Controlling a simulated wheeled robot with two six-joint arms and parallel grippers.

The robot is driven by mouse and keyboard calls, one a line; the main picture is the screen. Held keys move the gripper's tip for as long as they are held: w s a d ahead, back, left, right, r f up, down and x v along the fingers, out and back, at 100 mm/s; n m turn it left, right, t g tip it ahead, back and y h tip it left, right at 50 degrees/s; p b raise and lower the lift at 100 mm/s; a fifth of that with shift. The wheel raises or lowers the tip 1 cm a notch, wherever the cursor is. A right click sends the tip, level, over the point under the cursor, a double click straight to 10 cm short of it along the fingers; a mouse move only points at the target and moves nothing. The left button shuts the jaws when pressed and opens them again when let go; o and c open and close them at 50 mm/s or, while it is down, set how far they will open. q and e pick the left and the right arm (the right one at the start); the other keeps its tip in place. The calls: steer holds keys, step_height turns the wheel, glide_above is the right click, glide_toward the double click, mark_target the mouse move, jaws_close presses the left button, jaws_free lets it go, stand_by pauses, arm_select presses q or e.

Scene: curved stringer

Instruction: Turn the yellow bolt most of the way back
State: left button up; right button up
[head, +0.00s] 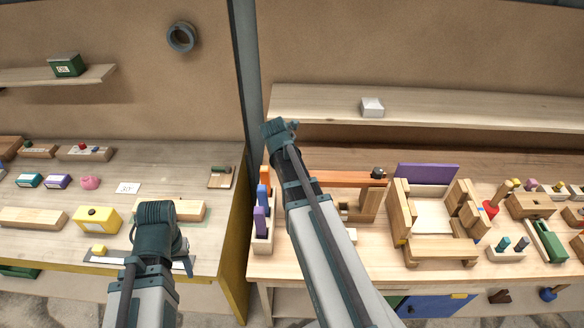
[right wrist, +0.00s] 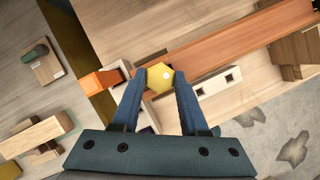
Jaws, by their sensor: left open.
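The yellow bolt (right wrist: 160,76) shows a six-sided head in the right wrist view, at the near end of a long orange-brown beam (right wrist: 230,60). My right gripper (right wrist: 160,80) has one fingertip on each side of the head, apparently touching it. In the head view the beam (head: 345,179) runs right from behind my right arm, which hides the bolt and the right fingertips. My left gripper (head: 160,257) is open over the left bench, its fingers partly hidden behind its wrist.
A wooden rack (head: 263,238) with orange, blue and purple pieces stands just left of the beam. A wooden frame with a purple board (head: 427,173) stands to the right. A yellow box (head: 96,220) lies near my left arm. A shelf (head: 430,107) runs behind.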

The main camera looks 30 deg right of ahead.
jaws_close()
steer(key=n, duration=0.2)
steer(key=shift+s+n+t+y, duration=0.15)
steer(key=shift+n+t+y, duration=0.45)
steer(key=shift+n, duration=0.5)
steer(key=shift+d+r, duration=0.1)
steer(key=shift+n, duration=0.8)
steer(key=o, duration=0.6)
jaws_free()
